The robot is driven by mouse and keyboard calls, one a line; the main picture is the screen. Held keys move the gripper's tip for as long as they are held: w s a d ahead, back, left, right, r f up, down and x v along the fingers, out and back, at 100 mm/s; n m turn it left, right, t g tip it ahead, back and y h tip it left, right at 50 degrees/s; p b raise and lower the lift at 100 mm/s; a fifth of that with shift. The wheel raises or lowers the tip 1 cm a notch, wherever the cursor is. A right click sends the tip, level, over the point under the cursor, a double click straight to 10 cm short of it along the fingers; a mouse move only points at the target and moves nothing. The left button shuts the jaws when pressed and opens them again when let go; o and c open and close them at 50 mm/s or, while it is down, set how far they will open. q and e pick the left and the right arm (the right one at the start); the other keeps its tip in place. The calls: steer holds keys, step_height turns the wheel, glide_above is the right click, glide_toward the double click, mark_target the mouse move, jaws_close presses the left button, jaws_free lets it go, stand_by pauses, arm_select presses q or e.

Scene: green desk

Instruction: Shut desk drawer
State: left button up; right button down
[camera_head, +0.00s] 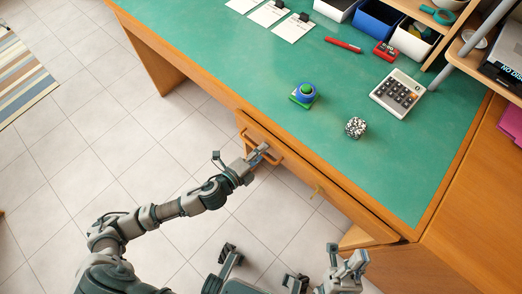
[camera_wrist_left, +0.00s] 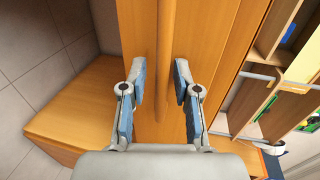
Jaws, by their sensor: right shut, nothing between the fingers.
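The wooden desk drawer (camera_head: 345,205) is under the front edge of the green-topped desk. A thin dark line runs between its front and the desk edge; I cannot tell how far it stands out. Its wooden handle (camera_head: 274,157) is at the left part of the front. My left gripper (camera_head: 258,154) is at this handle. In the left wrist view the two fingers of my left gripper (camera_wrist_left: 159,85) are apart, with the upright wooden handle bar (camera_wrist_left: 164,60) between them; contact is unclear. My right gripper (camera_head: 347,268) is shut and empty, low in front of the desk.
The desk top (camera_head: 230,70) holds a blue-green buzzer (camera_head: 304,94), a dotted ball (camera_head: 355,128), a calculator (camera_head: 398,93), a red pen (camera_head: 343,44) and a red stapler (camera_head: 385,52). A wooden cabinet (camera_head: 475,235) stands at the right. The tiled floor (camera_head: 90,130) is clear at left.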

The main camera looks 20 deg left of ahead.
arm_select(q)
jaws_close()
